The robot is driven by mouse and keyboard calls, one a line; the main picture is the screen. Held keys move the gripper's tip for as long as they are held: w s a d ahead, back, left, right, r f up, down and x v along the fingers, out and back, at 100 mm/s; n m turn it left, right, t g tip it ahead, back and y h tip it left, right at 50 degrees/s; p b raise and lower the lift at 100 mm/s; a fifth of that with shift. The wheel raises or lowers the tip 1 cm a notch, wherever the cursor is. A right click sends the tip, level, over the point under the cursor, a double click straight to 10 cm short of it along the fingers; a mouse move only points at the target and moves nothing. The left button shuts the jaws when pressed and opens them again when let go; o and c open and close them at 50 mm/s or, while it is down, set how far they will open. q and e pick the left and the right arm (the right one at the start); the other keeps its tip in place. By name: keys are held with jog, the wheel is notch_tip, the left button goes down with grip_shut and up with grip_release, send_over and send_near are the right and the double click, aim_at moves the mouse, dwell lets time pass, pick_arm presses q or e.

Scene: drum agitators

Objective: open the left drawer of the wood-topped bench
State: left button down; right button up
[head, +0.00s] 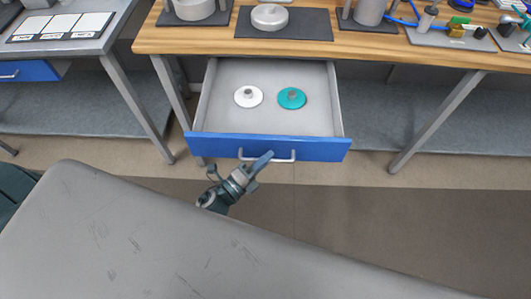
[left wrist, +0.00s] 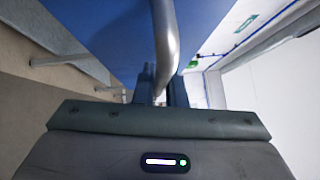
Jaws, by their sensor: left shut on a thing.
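The wood-topped bench (head: 400,50) runs across the top of the head view. Its left drawer, with a blue front (head: 215,145), is pulled out and its grey inside shows. A white disc (head: 248,96) and a teal disc (head: 291,98) lie in it. My left gripper (head: 262,160) is at the drawer's silver bar handle (head: 285,159), shut on it. In the left wrist view the handle (left wrist: 165,45) runs down to my gripper, in front of the blue drawer front (left wrist: 100,30). My right gripper is not in view.
A second bench (head: 70,45) with a blue drawer (head: 30,71) stands at the left. Grey slanted bench legs (head: 435,125) flank the drawer. Tools and dark mats (head: 310,25) lie on the wood top. The floor (head: 400,215) at the right is clear.

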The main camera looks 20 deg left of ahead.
pick_arm(q)
jog(key=c, duration=1.5)
grip_release()
